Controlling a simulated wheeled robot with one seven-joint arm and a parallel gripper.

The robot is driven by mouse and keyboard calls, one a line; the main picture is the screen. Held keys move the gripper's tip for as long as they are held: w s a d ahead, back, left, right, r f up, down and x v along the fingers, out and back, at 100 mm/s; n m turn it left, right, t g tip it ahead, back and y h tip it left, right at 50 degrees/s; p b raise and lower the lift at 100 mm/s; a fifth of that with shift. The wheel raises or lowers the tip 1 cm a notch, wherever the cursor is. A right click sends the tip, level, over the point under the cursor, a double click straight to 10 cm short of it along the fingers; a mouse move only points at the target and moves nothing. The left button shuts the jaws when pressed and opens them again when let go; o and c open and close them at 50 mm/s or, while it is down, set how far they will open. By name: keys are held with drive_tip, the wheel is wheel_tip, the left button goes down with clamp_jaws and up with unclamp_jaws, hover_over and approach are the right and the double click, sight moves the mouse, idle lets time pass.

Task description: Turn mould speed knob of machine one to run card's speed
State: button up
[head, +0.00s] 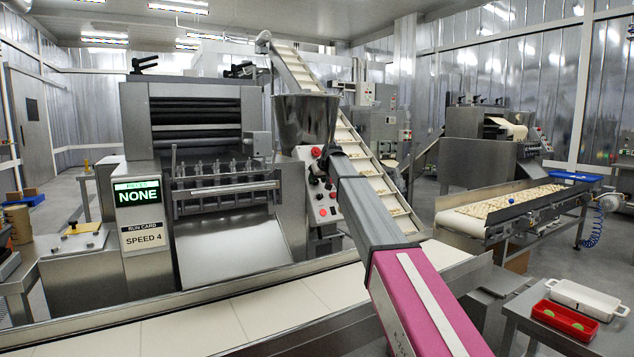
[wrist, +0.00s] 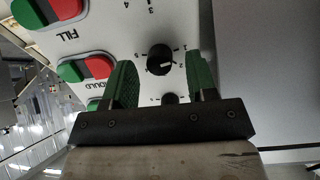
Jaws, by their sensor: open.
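Machine one (head: 135,225) stands at left in the head view, with a run card (head: 144,238) reading SPEED 4. Its control panel (head: 322,205) is partly hidden by my arm. My gripper (head: 325,158) is at that panel. In the wrist view a black knob (wrist: 160,57), level with the MOULD buttons (wrist: 86,69), has its white mark near the 2. Its dial shows 1, 2 and 5. My gripper (wrist: 160,66) is open, one green finger on each side of this knob, with visible gaps. A second knob (wrist: 170,99) shows partly lower, between the fingers.
The FILL buttons (wrist: 48,10) are at upper left in the wrist view. A metal hopper (head: 305,118) rises beside the panel. A pale conveyor belt (head: 230,310) runs in front. A table with a red tray (head: 565,319) and a white tray (head: 587,297) stands at lower right.

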drive_tip(key=shift+w+a+f, duration=0.2)
drive_tip(key=shift+w+f, duration=0.15)
drive_tip(key=c, duration=0.9)
